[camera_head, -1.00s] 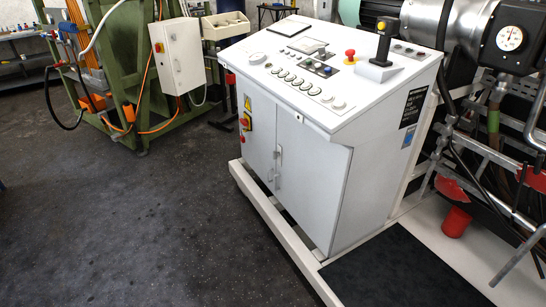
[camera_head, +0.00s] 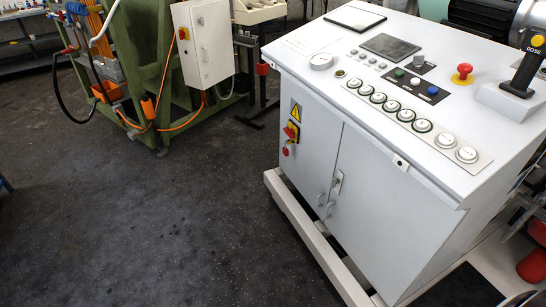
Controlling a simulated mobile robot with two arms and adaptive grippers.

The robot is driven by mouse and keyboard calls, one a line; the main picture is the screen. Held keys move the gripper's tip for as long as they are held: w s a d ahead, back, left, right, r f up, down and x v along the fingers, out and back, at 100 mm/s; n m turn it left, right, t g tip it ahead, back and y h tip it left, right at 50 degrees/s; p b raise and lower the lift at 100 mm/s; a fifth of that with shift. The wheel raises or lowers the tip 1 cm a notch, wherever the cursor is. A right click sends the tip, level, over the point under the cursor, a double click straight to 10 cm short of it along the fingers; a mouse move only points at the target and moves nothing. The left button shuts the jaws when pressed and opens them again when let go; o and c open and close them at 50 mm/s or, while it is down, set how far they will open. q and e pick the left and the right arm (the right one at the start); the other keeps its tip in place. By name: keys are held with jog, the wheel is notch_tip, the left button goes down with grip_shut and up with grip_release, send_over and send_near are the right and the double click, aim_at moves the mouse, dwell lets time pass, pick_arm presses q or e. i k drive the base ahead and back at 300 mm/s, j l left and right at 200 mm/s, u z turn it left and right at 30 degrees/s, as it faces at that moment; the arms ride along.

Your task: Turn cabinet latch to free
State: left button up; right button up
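The white control cabinet (camera_head: 380,190) stands at the right of the head view, with two front doors that look shut. The cabinet latch (camera_head: 336,183) is a small metal fitting near the seam between the doors. A small handle (camera_head: 328,211) sits just below it. The latch's exact turn is too small to tell. A red and yellow switch (camera_head: 292,130) is on the left door under a yellow warning sign. Neither of my grippers is in view.
The sloped console top carries buttons, a red emergency stop (camera_head: 463,73) and a black joystick (camera_head: 527,66). A white base rail (camera_head: 312,240) runs along the cabinet's foot. A green machine frame (camera_head: 152,75) stands at the back left. The dark floor (camera_head: 150,230) in front is clear.

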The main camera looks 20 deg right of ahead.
aim_at(336, 181)
jog(key=i+z, duration=0.15)
jog(key=i, duration=0.25)
jog(key=i+j+z, duration=0.15)
jog(key=i, duration=0.25)
jog(key=i+j+z, duration=0.1)
jog(key=i, duration=0.35)
jog(key=i+j+z, duration=0.15)
jog(key=i+j, duration=0.15)
jog(key=i, duration=0.05)
